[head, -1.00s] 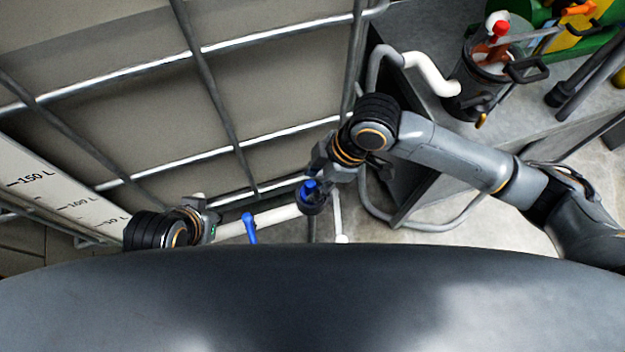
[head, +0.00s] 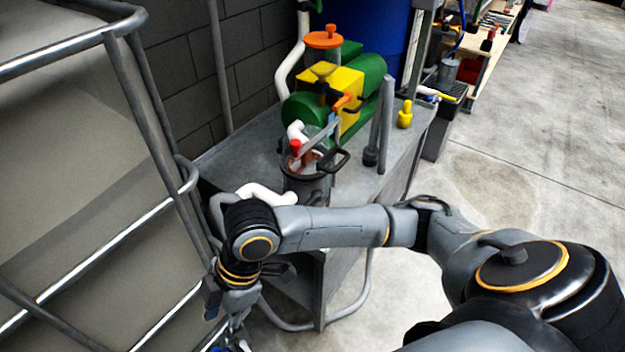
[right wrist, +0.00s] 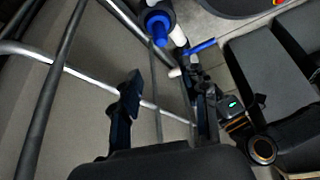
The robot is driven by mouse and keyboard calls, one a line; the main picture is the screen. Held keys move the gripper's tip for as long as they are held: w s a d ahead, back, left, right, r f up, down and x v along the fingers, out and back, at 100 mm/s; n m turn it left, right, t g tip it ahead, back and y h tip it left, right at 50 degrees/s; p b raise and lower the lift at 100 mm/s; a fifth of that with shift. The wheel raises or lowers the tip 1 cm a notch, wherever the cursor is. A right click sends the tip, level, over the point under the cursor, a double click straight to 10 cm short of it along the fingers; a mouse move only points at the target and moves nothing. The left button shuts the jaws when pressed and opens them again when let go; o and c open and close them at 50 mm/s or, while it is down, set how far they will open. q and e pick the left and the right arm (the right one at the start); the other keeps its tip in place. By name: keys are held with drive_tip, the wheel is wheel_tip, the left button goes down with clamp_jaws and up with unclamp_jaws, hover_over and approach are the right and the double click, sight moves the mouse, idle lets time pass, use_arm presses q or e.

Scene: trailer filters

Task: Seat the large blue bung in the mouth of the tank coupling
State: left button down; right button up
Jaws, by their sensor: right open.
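The large blue bung (right wrist: 159,30) shows in the right wrist view, its narrow end towards the camera. Its wide part sits in or against the black ring of the tank coupling (right wrist: 167,12); how deep I cannot tell. My right gripper (right wrist: 165,85) is open, its fingers apart, with the bung beyond the fingertips and nothing held. In the head view the right gripper (head: 226,318) is low by the tank cage, and the coupling is mostly cut off.
A blue lever (right wrist: 201,46) stands by the white pipe (right wrist: 178,37). The tank's metal cage bars (head: 150,110) run along the left. A grey bench (head: 250,155) holds a dark canister (head: 305,188), a green and yellow machine (head: 340,90) and a yellow bung (head: 405,115).

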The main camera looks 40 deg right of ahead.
drive_tip(key=s+d+f+m+t+h, duration=0.1)
drive_tip(key=s+d+f+m+h, duration=0.1)
drive_tip(key=s+d+f+m, duration=0.2)
drive_tip(key=s+d+f+m+t+h, duration=0.2)
drive_tip(key=s+d+f+m, duration=0.2)
drive_tip(key=d+f+m, duration=0.4)
drive_tip(key=d+m, duration=0.4)
drive_tip(key=shift+s+d+f+h, duration=0.3)
drive_tip(key=shift+d+f+h, duration=0.1)
